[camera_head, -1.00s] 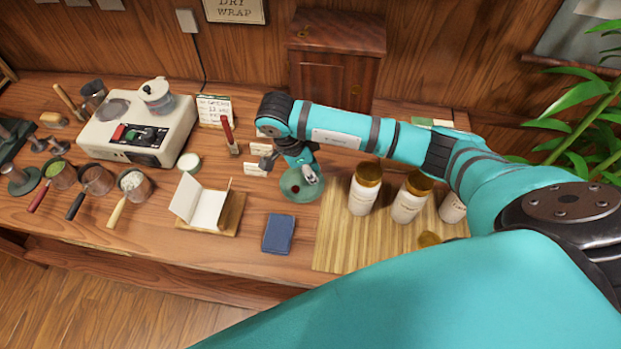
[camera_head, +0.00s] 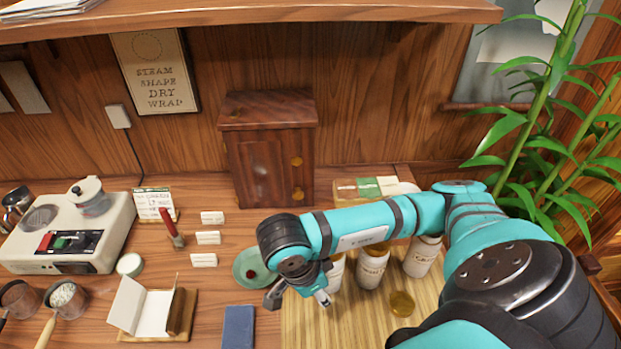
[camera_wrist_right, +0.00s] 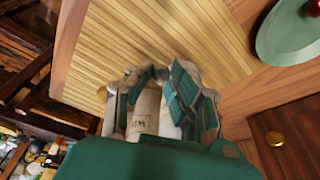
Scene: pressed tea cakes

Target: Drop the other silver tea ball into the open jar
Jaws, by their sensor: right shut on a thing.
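My right gripper (camera_head: 303,291) is in the head view just right of the green dish, above the left edge of the bamboo mat. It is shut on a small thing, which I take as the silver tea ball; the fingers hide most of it. Three white labelled jars stand on the mat: a left one (camera_head: 335,273), a middle one (camera_head: 371,267) and a right one (camera_head: 422,257). My arm covers their tops, so I cannot see which is open. In the wrist view the closed fingers (camera_wrist_right: 165,95) have white labelled jars (camera_wrist_right: 145,112) behind them. My left gripper is not in view.
The green dish (camera_head: 241,272) holds a red ball (camera_head: 252,274). An amber lid (camera_head: 401,304) lies on the bamboo mat (camera_head: 330,325). A wooden cabinet (camera_head: 268,150) stands behind, a blue book (camera_head: 238,325) lies in front, and a plant (camera_head: 540,130) rises at the right.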

